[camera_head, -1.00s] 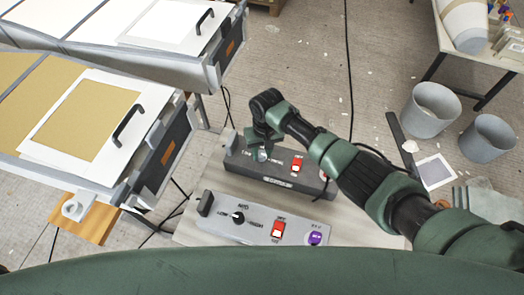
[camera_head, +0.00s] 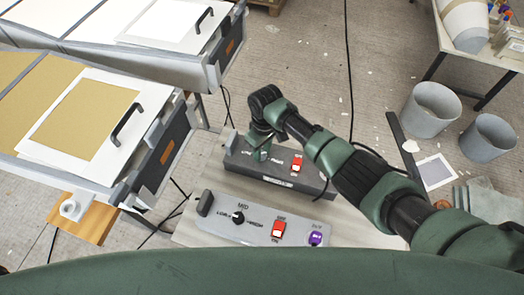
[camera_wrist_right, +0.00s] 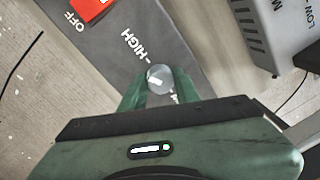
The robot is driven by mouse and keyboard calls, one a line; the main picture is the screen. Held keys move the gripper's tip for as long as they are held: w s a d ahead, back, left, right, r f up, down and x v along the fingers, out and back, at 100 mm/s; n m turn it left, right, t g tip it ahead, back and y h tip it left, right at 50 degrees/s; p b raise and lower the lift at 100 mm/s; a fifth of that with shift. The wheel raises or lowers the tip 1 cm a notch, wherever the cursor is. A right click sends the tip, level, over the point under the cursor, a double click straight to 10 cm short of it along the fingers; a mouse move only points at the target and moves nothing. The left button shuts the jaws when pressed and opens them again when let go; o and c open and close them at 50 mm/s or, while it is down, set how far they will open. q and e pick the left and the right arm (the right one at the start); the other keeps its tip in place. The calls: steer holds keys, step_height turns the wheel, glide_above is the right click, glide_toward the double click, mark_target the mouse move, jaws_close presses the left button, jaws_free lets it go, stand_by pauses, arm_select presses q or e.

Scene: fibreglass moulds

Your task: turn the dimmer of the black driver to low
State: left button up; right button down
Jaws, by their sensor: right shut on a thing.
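The black driver (camera_head: 318,183) lies on the bench in front of me, with a red OFF switch (camera_head: 297,164) right of its dimmer. My right gripper (camera_head: 261,153) reaches down over the driver's left part and hides the dimmer in the head view. In the right wrist view, the dimmer is a round silver knob (camera_wrist_right: 160,77) between the two green fingertips, and the gripper is shut on it. A short pale mark shows on the knob. The word HIGH is printed beside it; the other lettering is partly covered. My left gripper is not in view.
A grey driver (camera_head: 215,226) with a black knob, a red switch and a purple button lies nearer me on the bench (camera_head: 190,232). Panelled units (camera_head: 60,170) with black handles stand left. Two grey buckets (camera_head: 430,108) stand on the floor at right.

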steer(key=n, duration=0.3)
steer(key=shift+w+a+n, duration=0.1)
steer(key=shift+n, duration=0.3)
steer(key=n+b, duration=0.1)
steer(key=n, duration=0.2)
steer(key=shift+n, duration=0.3)
steer(key=n, duration=0.3)
steer(key=shift+n+b, duration=0.3)
steer(key=shift+n, duration=0.1)
steer(key=n, duration=0.4)
steer(key=shift+a+h+b, duration=0.1)
steer(key=shift+h+b, duration=0.2)
steer(key=shift+h, duration=0.1)
steer(key=n, duration=0.4)
steer(key=n+b, duration=0.1)
steer(key=n, duration=0.2)
steer(key=shift+n, duration=0.3)
steer(key=n, duration=0.3)
steer(key=shift+n, duration=0.3)
steer(key=shift+n+t+b, duration=0.3)
steer(key=shift+n+b, duration=0.2)
steer(key=shift+n, duration=1.4)
